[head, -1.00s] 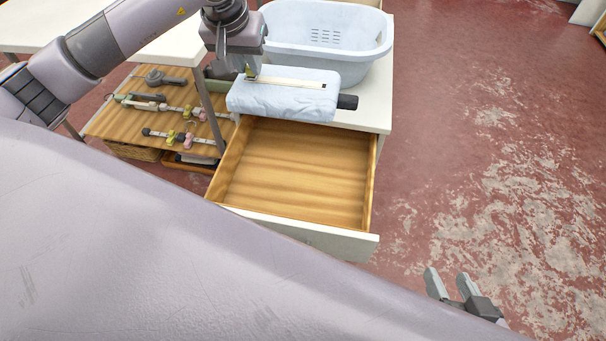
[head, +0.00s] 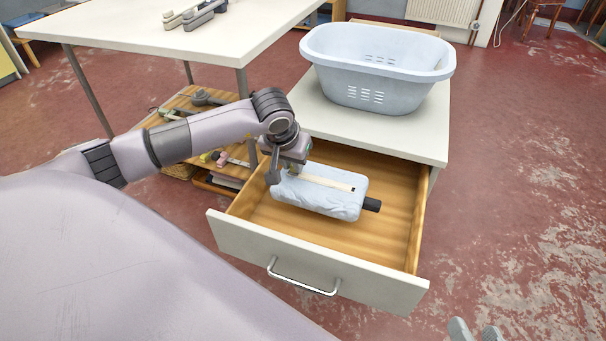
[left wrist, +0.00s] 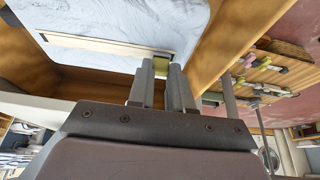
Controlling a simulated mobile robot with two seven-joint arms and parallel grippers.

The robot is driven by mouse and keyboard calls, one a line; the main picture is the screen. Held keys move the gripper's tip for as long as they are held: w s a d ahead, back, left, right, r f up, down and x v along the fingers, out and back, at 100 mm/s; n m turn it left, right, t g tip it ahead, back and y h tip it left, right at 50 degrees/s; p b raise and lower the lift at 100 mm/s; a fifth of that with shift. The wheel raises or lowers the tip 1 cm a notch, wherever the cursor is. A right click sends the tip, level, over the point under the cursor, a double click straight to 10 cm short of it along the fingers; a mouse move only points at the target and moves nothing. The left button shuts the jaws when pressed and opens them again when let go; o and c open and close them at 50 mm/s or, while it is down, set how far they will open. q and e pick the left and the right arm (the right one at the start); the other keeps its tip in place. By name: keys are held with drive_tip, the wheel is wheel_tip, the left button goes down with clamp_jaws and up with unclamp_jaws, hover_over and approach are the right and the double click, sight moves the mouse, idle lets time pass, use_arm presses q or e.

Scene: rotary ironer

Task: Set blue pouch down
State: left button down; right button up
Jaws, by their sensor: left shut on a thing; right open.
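The blue pouch (head: 318,199) is a pale blue, padded block with a cream strip along its top and a black end piece on its right. In the head view it is at the open wooden drawer (head: 387,232); I cannot tell whether it touches the drawer floor. My left gripper (head: 291,170) is shut at the left end of its strip. The left wrist view shows the fingers (left wrist: 161,83) at the strip's end, with the pouch (left wrist: 130,18) beyond. My right gripper (head: 474,331) is open and empty at the bottom edge, over the floor.
A light blue laundry basket (head: 385,65) stands on the white cabinet top (head: 405,134) behind the drawer. A white table (head: 130,38) is at the left, above a wooden shelf (head: 182,118) with tools. The drawer's white front (head: 310,262) has a metal handle.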

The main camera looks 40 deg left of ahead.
sight(293, 174)
use_arm(q)
wheel_tip(293, 174, down, 4)
drive_tip(key=shift+r+b, duration=0.1)
drive_tip(key=shift+b, duration=0.35)
drive_tip(key=shift+w, duration=0.45)
drive_tip(key=w, duration=0.1)
drive_tip(key=w+b, duration=0.1)
drive_tip(key=shift+w+a, duration=0.35)
drive_tip(key=shift+w, duration=0.05)
drive_tip(key=shift+w+f+b, duration=0.2)
drive_tip(key=shift+f+b, duration=0.1)
drive_tip(key=shift+b, duration=0.15)
drive_tip(key=shift+s+f, duration=0.1)
drive_tip(key=shift+f, duration=0.15)
drive_tip(key=shift+a, duration=0.1)
use_arm(e)
drive_tip(key=shift+s+d+n+t+h, duration=0.15)
drive_tip(key=shift+d+n+t+h, duration=0.1)
drive_tip(key=shift+d+t, duration=0.25)
drive_tip(key=shift+s+d+n+t+h, duration=0.1)
drive_tip(key=shift+d+n+t+h, duration=0.2)
drive_tip(key=shift+d, duration=0.4)
drive_tip(key=shift+f, duration=0.1)
